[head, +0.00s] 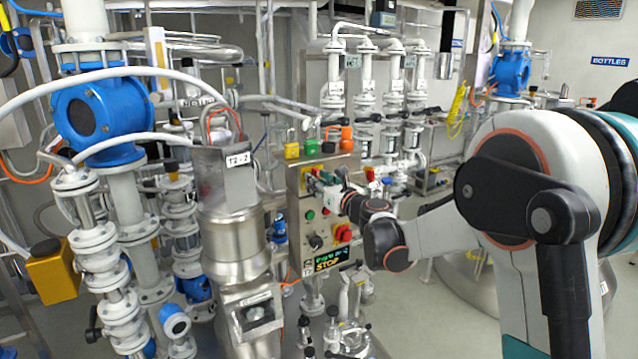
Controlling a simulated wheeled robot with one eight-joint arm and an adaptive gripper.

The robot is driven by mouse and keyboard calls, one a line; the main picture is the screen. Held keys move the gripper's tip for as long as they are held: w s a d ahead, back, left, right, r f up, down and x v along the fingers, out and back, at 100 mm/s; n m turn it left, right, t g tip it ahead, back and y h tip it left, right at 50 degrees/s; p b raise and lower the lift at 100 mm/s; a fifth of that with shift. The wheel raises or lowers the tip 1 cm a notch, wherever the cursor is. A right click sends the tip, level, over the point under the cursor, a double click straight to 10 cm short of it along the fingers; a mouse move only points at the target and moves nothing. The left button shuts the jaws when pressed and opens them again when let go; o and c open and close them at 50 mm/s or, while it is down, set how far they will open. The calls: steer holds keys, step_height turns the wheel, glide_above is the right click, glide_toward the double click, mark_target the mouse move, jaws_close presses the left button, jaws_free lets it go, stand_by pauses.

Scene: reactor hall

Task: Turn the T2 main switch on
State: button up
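A steel control panel (296,225) stands near the middle of the head view. At its upper left a red and yellow patch (305,178) is partly covered by my gripper (318,184); it may be the T2 main switch, but no label for it can be read. My gripper is at the panel's upper part, small and seen from behind. Whether its fingers touch anything or are open cannot be told. Lower on the panel are a green button (310,214), a black knob (316,241), a red and yellow control (342,234) and a display reading "STOP" (329,263).
Several coloured padlocks (291,150) sit along the panel's top. A steel vessel labelled T2-2 (235,225) stands close left, with blue-and-white valves (103,115) further left. Valves and piping (335,335) crowd below the panel.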

steer(key=v, duration=1.2)
